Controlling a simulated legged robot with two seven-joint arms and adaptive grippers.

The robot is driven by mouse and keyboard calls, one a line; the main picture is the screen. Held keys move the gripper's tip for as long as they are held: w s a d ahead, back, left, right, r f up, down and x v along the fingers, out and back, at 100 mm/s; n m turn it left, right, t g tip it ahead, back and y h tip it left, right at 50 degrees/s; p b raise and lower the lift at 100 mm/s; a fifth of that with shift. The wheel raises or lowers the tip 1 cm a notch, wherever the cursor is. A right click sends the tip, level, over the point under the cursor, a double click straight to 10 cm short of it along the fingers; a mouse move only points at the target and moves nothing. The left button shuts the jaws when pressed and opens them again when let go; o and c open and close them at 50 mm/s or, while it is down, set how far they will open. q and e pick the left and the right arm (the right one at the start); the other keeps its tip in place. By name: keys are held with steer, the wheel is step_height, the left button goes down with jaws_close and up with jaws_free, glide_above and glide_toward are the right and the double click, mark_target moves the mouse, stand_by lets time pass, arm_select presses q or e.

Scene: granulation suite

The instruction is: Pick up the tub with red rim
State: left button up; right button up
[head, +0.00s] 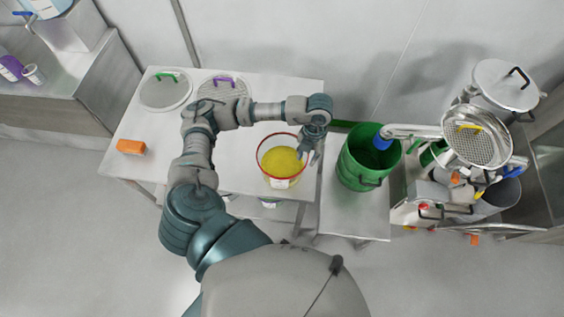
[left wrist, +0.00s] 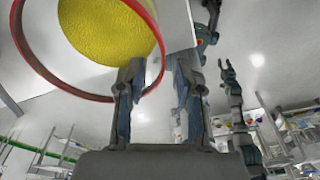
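The clear tub with red rim (head: 263,170) stands upright near the right end of the white table and holds yellow granules (head: 284,160). Its front carries a white label. Its red rim (left wrist: 62,85) fills the upper left of the left wrist view. My left gripper (head: 308,153) is at the tub's right side, pointing down. In the left wrist view its two fingers (left wrist: 158,72) are apart, and the rim's right edge lies between them; contact cannot be made out. What looks like my right gripper (left wrist: 228,70) shows small at the right of the left wrist view, fingers apart and empty.
A green drum (head: 366,160) stands on a lower metal stand just right of the table. Sieves and pots crowd the right. The table's front middle is clear.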

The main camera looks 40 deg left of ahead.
arm_select(q)
steer(key=f, duration=0.3)
steer(key=s+f+p, duration=0.1)
steer(key=f, duration=0.4)
steer(key=shift+s+a+f, duration=0.15)
steer(key=shift+f, duration=0.5)
steer(key=shift+r, duration=0.1)
jaws_close()
